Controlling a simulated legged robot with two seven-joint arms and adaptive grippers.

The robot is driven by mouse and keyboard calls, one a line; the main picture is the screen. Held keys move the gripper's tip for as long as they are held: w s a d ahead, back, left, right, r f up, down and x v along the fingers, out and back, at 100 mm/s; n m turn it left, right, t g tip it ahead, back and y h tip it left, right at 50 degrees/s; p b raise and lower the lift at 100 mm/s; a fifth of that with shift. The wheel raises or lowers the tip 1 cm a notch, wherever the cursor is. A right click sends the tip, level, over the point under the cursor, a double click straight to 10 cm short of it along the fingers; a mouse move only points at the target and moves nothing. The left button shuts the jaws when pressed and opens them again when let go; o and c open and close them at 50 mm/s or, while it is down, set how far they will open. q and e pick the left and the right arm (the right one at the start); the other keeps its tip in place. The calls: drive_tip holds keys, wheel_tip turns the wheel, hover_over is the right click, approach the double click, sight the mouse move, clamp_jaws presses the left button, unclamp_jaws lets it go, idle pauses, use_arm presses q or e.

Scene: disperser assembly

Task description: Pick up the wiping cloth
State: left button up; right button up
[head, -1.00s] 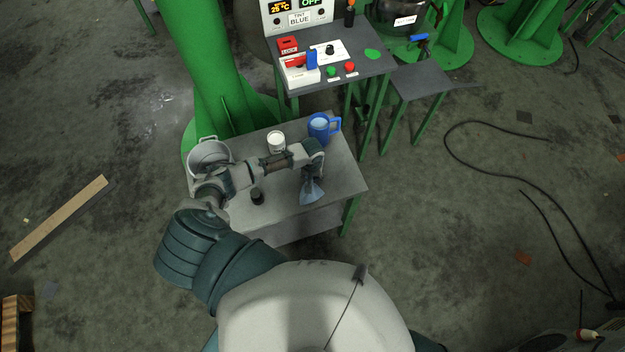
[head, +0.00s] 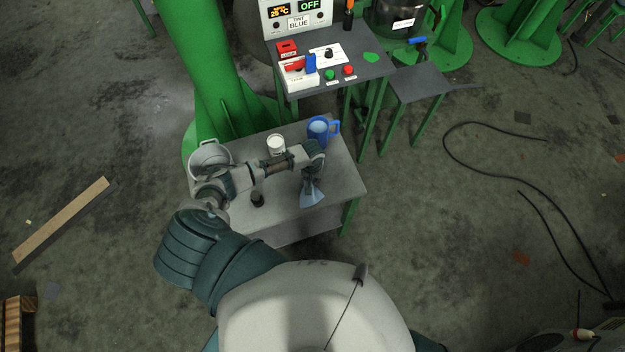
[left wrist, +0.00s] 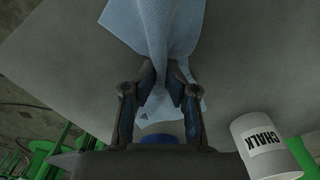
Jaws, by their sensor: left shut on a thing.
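The light blue wiping cloth (head: 312,194) hangs from my left gripper (head: 310,176) above the right part of the small grey table (head: 290,205) in the head view. In the left wrist view, the fingers of my left gripper (left wrist: 160,88) are shut on the cloth (left wrist: 160,25), which is bunched between the fingertips and spreads out beyond them. I cannot tell whether the cloth's lower edge touches the table. My right gripper is not in view.
A white chalk can (head: 276,145), a blue mug (head: 320,130), a grey pot (head: 209,157) and a small dark object (head: 257,199) stand on the table. Behind it is a control bench (head: 345,80) with a red button and a green button. The table's front right is clear.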

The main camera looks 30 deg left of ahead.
use_arm(q)
wheel_tip(320, 180, up, 8)
drive_tip(key=p, duration=0.7)
drive_tip(key=shift+w+r, duration=0.15)
drive_tip(key=shift+r, duration=0.05)
clamp_jaws()
wheel_tip(320, 180, up, 2)
drive_tip(key=shift+d+r, duration=0.1)
